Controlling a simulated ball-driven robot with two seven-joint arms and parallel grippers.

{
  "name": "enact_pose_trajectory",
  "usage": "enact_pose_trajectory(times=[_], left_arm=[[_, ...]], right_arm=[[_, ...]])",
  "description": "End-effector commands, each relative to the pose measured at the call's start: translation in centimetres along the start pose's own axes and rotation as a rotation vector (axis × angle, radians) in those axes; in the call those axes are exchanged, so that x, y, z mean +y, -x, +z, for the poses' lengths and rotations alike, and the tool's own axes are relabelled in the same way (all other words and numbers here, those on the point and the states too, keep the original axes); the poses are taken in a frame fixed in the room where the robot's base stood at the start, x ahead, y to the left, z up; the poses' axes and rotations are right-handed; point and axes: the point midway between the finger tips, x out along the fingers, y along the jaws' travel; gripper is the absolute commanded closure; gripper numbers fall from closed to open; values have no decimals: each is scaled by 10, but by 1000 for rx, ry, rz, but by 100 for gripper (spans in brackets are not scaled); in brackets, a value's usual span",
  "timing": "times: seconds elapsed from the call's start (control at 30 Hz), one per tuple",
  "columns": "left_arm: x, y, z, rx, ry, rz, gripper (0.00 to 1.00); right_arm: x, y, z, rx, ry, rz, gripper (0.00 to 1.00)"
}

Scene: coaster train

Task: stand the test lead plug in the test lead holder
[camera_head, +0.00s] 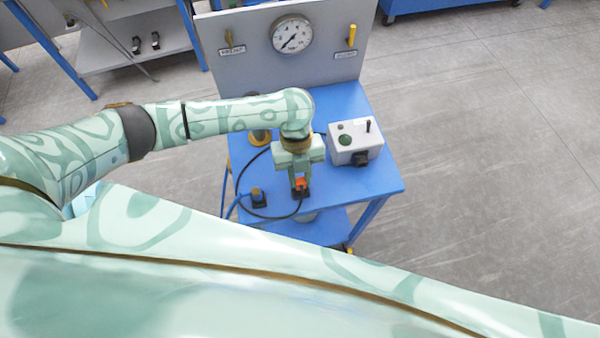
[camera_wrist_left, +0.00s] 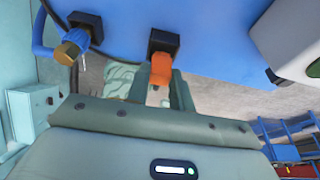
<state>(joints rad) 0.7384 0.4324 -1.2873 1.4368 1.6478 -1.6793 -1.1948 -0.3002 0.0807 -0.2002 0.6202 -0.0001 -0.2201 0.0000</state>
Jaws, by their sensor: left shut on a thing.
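My left gripper (camera_head: 301,186) points down over the front of the blue table. It is shut on an orange piece, which I take to be the test lead plug (camera_head: 302,183); this also shows between the fingers in the left wrist view (camera_wrist_left: 160,70). A black block, apparently the test lead holder (camera_wrist_left: 165,41), meets the orange piece at its far end. I cannot tell whether the plug is seated in it or only touching. A black cable (camera_head: 238,178) loops over the table toward the gripper. My right gripper is not in view.
A blue-leaded plug with a brass end stands in another black block (camera_head: 258,198) to the left. A grey box (camera_head: 354,141) with a green button and black socket stands right of the gripper. A panel with a gauge (camera_head: 292,34) rises behind. The table's right front corner is clear.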

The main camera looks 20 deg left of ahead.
Motion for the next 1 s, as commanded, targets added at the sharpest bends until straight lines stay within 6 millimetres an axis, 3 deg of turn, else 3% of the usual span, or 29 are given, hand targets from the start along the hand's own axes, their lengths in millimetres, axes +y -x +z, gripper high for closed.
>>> enact_pose_trajectory(times=[1.0], left_arm=[[0, -18, 6, 0, 1, 0, 100]], right_arm=[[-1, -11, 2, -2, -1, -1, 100]])
